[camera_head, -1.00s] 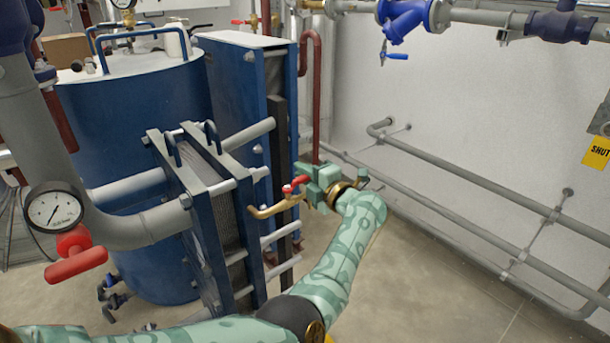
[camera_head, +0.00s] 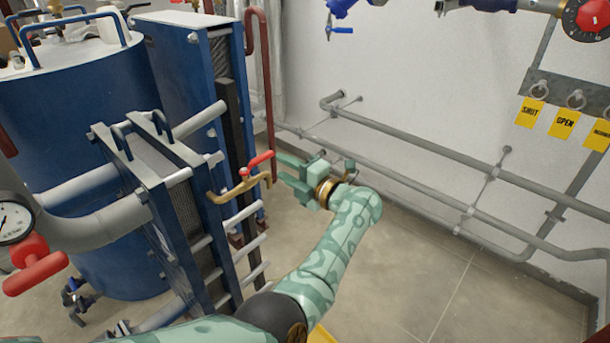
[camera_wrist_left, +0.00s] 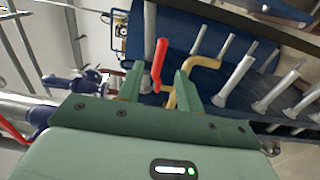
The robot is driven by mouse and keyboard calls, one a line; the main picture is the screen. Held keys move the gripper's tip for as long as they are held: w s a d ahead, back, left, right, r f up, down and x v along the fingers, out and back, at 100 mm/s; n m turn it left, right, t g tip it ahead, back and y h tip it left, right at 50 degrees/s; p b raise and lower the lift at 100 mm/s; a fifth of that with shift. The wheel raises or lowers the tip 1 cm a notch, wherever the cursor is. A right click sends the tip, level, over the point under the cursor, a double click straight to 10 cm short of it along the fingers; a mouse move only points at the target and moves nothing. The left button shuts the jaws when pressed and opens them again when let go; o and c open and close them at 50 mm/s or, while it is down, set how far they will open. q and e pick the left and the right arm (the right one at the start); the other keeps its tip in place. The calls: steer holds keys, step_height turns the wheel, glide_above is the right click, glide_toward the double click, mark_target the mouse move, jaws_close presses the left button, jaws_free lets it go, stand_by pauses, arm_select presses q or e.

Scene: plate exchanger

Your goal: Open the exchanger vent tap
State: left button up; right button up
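The exchanger vent tap (camera_head: 238,188) is a brass tap on the front of the blue plate exchanger (camera_head: 150,190). Its red lever (camera_head: 258,162) slants up and to the right in the head view. My left gripper (camera_head: 282,167) is just right of the tap, its two fingers apart and pointing at it, with nothing held. In the left wrist view the red lever (camera_wrist_left: 159,62) stands beyond the gap between the open fingers (camera_wrist_left: 160,90), and the brass pipe (camera_wrist_left: 200,63) bends beside the right finger. My right gripper is not in view.
A blue tank (camera_head: 75,100) stands behind the exchanger at left. A pressure gauge (camera_head: 14,218) and red-handled valve (camera_head: 35,265) are at the left edge. Grey wall pipes (camera_head: 420,137) and yellow tags (camera_head: 563,124) are at right. The floor right of my arm is clear.

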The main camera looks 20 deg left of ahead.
arm_select(q)
steer(key=v, duration=0.6)
steer(key=shift+d+p, duration=0.2)
steer(key=shift+p, duration=0.15)
steer(key=shift+f, duration=0.1)
